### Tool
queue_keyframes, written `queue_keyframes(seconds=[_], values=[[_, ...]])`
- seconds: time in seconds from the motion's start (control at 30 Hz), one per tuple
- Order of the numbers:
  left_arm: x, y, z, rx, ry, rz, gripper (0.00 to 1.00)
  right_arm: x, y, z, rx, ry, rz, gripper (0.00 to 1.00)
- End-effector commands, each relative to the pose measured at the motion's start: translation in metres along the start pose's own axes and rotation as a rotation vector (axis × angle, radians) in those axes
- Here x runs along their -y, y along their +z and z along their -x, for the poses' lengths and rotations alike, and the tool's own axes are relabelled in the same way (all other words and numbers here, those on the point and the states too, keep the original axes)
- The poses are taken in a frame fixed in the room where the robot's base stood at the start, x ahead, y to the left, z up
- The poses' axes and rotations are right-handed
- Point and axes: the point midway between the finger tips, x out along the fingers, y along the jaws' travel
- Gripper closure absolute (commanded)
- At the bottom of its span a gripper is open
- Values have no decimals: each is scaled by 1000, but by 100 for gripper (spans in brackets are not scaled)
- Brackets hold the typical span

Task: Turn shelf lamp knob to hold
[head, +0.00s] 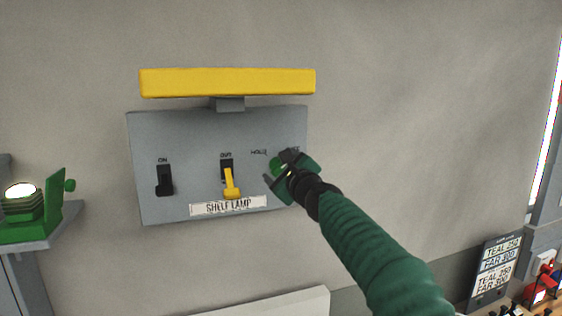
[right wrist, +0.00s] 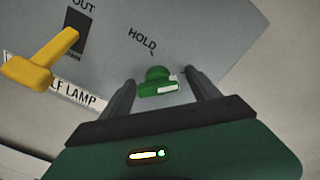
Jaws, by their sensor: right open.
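The shelf lamp panel (head: 190,130) is a grey plate on the wall with a "SHELF LAMP" label (head: 228,205). The green knob (right wrist: 157,82) shows in the right wrist view, with a pale mark on its front bar. The "HOLD" mark (right wrist: 143,40) is above it and a little left. My right gripper (right wrist: 160,85) is open, with one finger on each side of the knob; I cannot tell whether they touch it. In the head view my right gripper (head: 277,178) covers most of the knob at the panel's right side. My left gripper is not in view.
A yellow lever (head: 231,184) under "OUT" sticks out left of my right gripper. A black switch (head: 164,181) marked "ON" is further left. A yellow bar (head: 228,82) juts above the panel. A green lamp (head: 22,205) stands on a shelf at far left.

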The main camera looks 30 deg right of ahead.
Motion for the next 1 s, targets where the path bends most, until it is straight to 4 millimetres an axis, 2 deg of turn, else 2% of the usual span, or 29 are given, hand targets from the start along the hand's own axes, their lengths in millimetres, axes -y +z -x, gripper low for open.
queue_keyframes(seconds=[0.2,0.67,1.0], values=[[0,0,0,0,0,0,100,-1,-1,-1,1,1,1,30],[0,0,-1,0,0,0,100,-2,-5,-3,-3,5,-1,91],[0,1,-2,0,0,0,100,-5,-7,-4,-6,9,28,91]])
